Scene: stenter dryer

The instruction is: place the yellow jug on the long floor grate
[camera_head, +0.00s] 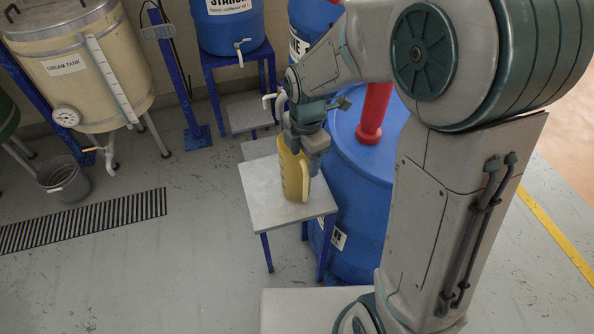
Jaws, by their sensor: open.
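The yellow jug (292,172) stands upright on a small grey-topped stool with blue legs (260,193), near the middle of the view. My gripper (304,158) is directly above and at the jug's top, pointing down. It is open, and its fingers hide part of the jug's rim; I cannot tell whether they touch it. The long floor grate (85,222) is a dark slotted strip in the floor at the left. Nothing lies on the part of it in view.
A cream tank (75,75) on legs and a grey bucket (63,182) stand behind the grate. A blue drum (350,185) with a red pipe (374,112) is right of the stool. A blue barrel (228,28) sits on a stand behind. Floor between stool and grate is clear.

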